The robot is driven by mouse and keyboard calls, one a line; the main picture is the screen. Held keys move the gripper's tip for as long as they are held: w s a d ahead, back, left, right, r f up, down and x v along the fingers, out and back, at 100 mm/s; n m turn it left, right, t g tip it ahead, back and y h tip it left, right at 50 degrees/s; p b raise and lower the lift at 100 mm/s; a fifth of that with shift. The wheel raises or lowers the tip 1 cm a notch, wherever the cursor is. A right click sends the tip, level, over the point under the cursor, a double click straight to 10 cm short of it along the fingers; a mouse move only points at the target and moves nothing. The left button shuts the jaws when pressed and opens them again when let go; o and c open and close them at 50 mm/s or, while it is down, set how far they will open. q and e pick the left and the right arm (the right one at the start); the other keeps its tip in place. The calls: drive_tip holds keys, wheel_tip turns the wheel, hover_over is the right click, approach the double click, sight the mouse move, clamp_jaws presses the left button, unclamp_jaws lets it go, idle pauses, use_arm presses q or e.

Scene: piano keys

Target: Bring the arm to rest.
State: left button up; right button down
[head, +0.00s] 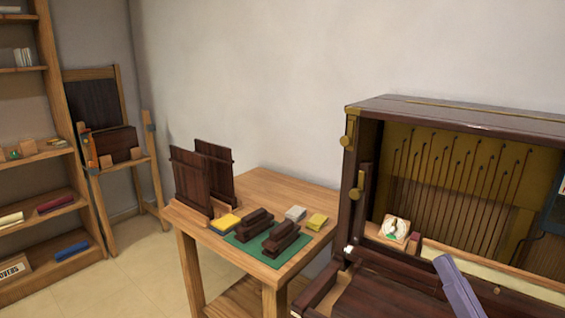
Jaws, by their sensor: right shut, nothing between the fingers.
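My right gripper (442,264), lavender-grey, reaches in from the bottom edge over the front of the opened piano (364,190). Its tip points up and to the left, and it is shut and empty. Most of the right arm is outside the view. The tip appears close to the piano's keybed area, but I cannot tell whether it touches anything. A small round white dial on a wooden block (394,230) sits inside the piano, up and left of the gripper. My left gripper is not in view.
A wooden table (283,188) left of the piano holds a green mat (246,246), dark wooden blocks (281,239), yellow and grey pads, and upright dark panels (192,185). A shelf (62,155) and a wooden chair-like stand (118,143) are at the far left. Floor shows at lower left.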

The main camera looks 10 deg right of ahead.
drive_tip(key=a+f+m+g+h, duration=0.1)
drive_tip(key=a+f+g+h, duration=0.2)
drive_tip(key=f, duration=0.7)
drive_tip(key=a+f+m+g, duration=0.1)
drive_tip(key=a+f+g, duration=0.25)
drive_tip(key=f, duration=0.65)
drive_tip(key=s+a+f+n+g, duration=0.1)
drive_tip(key=s+a+f+g, duration=0.2)
drive_tip(key=f, duration=0.3)
drive_tip(key=s+a+f+n+g, duration=0.1)
drive_tip(key=s+a+f+g, duration=0.2)
drive_tip(key=s+f, duration=0.3)
drive_tip(key=s+a+f+n+g+y, duration=0.1)
drive_tip(key=s+a+f+g, duration=0.2)
drive_tip(key=s+a+f, duration=0.2)
wheel_tip(320, 180, down, 3)
drive_tip(key=shift+s+a+f, duration=0.1)
drive_tip(key=shift+s+a, duration=0.05)
drive_tip(key=shift+a, duration=0.05)
drive_tip(key=shift+g, duration=0.25)
